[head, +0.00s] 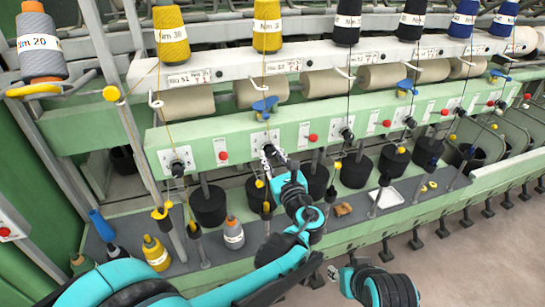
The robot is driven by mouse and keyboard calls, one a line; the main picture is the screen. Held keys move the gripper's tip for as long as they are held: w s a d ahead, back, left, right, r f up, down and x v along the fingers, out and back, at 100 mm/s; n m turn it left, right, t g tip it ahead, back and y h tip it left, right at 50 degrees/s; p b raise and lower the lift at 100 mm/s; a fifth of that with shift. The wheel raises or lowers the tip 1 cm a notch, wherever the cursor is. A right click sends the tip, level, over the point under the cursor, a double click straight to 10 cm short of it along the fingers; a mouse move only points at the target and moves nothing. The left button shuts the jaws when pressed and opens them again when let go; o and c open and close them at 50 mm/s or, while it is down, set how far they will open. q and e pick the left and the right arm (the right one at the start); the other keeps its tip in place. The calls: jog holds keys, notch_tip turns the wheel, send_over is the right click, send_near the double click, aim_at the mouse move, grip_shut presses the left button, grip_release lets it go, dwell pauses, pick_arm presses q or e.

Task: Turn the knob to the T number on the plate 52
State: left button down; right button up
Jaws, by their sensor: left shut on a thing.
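The plate 52 (284,67) is a small white label on the pale upper rail, below a yellow cone; its number is small and its T figure is too small to read. Below it, on the green rail, is a white dial plate (258,140) with a knob that is mostly hidden by my gripper. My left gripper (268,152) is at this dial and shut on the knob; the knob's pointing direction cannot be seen. My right gripper (332,272) is low at the bottom centre, away from the rail; its fingers are too small to judge.
Similar black knobs stand at the left (178,168) and right (347,134) on the green rail, with red buttons (223,156) between. Yarn threads hang in front of it. Spools (234,234) and a white tray (386,198) lie on the lower ledge. Floor at lower right is clear.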

pick_arm(q)
jog(key=shift+m, duration=0.7)
jog(key=c, duration=1.2)
grip_release()
jog(key=v, duration=0.7)
jog(key=shift+s, duration=0.25)
